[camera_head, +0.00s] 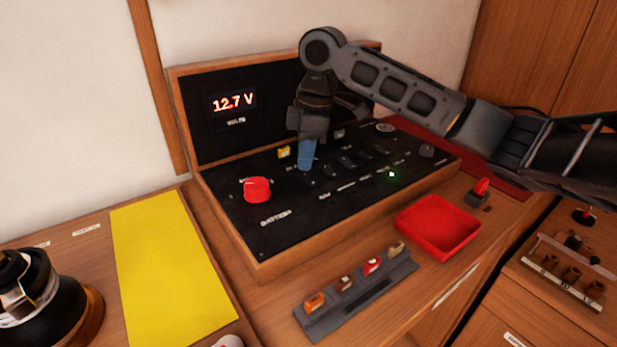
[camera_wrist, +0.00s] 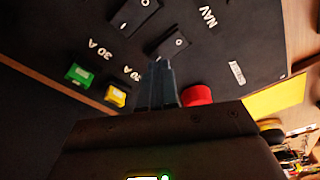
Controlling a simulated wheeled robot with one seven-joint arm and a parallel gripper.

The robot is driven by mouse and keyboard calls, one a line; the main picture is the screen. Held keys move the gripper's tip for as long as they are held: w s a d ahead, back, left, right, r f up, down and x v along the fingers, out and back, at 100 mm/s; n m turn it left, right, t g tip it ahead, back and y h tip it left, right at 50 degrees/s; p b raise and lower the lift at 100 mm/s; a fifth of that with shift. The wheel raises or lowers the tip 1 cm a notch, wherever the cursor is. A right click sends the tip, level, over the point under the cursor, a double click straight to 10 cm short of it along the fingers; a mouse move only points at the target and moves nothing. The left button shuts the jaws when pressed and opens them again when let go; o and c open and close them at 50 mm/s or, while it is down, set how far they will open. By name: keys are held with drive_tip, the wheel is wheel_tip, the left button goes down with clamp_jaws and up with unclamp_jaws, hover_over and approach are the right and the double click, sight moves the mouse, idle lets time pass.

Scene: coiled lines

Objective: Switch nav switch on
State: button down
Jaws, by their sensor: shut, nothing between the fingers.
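The switch panel (camera_head: 300,215) is black in a wooden frame, with a row of dark rocker switches. In the wrist view an upside-down NAV label (camera_wrist: 208,17) lies beside a black rocker, the nav switch (camera_wrist: 170,43). My gripper (camera_head: 306,166) is shut and empty, pointing down at the left end of the switch row. In the wrist view its fingertips (camera_wrist: 160,66) are right by the near end of the nav switch; I cannot tell whether they touch it. The gripper hides the nav switch in the head view, and its rocker position is unclear.
A red battery knob (camera_head: 257,190) stands left of the gripper, and a yellow fuse (camera_head: 284,152) is close behind. A voltmeter display (camera_head: 233,102) reads 12.7 V. A green light (camera_head: 392,174) glows on the panel. A red tray (camera_head: 438,226) and a fuse strip (camera_head: 355,295) lie in front.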

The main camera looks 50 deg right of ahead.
sight(306, 175)
drive_tip(key=shift+f+b, duration=0.4)
drive_tip(key=shift+f, duration=0.4)
idle(0.5)
drive_tip(key=shift+r, duration=0.1)
drive_tip(key=shift+r+p, duration=3.1)
drive_tip(key=shift+r, duration=0.35)
